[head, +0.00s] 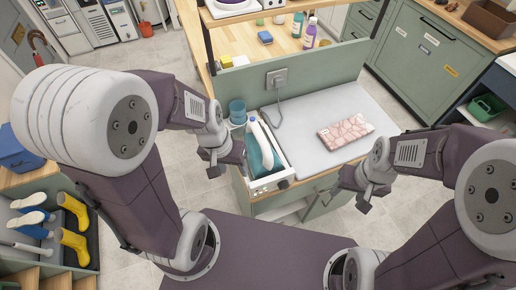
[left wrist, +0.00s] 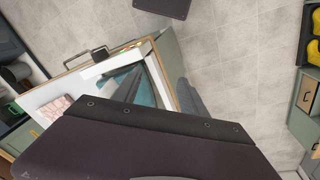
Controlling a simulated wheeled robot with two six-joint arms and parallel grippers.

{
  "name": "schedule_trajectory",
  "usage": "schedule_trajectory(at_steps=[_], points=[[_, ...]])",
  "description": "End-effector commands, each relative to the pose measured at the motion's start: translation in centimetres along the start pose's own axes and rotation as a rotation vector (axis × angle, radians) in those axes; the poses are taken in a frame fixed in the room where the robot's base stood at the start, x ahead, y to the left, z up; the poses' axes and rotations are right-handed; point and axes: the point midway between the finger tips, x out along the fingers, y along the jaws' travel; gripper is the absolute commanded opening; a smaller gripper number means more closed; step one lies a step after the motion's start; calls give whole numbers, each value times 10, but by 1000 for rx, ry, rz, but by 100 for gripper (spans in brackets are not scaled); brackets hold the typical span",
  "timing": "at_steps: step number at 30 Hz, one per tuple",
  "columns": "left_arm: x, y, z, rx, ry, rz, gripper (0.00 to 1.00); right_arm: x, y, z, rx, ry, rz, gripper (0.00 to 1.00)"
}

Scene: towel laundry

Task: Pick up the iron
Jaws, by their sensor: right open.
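The iron (head: 260,138), white above with teal beneath, lies at the left end of the ironing table in a pale tray-like rest (head: 270,183). A grey cord runs from near it to a wall socket. My right gripper (head: 358,190) is open and empty, in front of the table's right part. In the left wrist view a dark part of my arm covers much of the picture, and a teal patch (left wrist: 147,88) shows beyond it.
A folded pink patterned towel (head: 345,134) lies on the grey table top (head: 310,108). A blue cup (head: 237,111) stands behind the iron's left side. A green panel with the socket (head: 277,78) rises at the back.

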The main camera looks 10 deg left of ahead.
Motion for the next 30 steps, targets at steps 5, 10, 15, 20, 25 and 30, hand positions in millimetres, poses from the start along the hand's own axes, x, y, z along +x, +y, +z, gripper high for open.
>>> schedule_trajectory(at_steps=[5, 10, 15, 20, 25, 30], points=[[-39, 43, -60, -271, 63, 277, 51, -29, -1, -3, 0, 0, 0, 55], [-76, 26, -120, -585, 146, 425, 51, -61, -1, -6, 0, 0, 0, 55], [-70, 11, -119, -630, 143, 416, 51, -60, -1, -6, 0, 0, 0, 55], [-47, 19, -122, -627, 137, 414, 51, -56, -1, -6, 0, 0, 0, 55], [-34, 24, -127, -627, 141, 414, 51, -55, -1, -6, 0, 0, 0, 55], [-20, 29, -128, -627, 137, 414, 51, -55, -1, -6, 0, 0, 0, 55]])
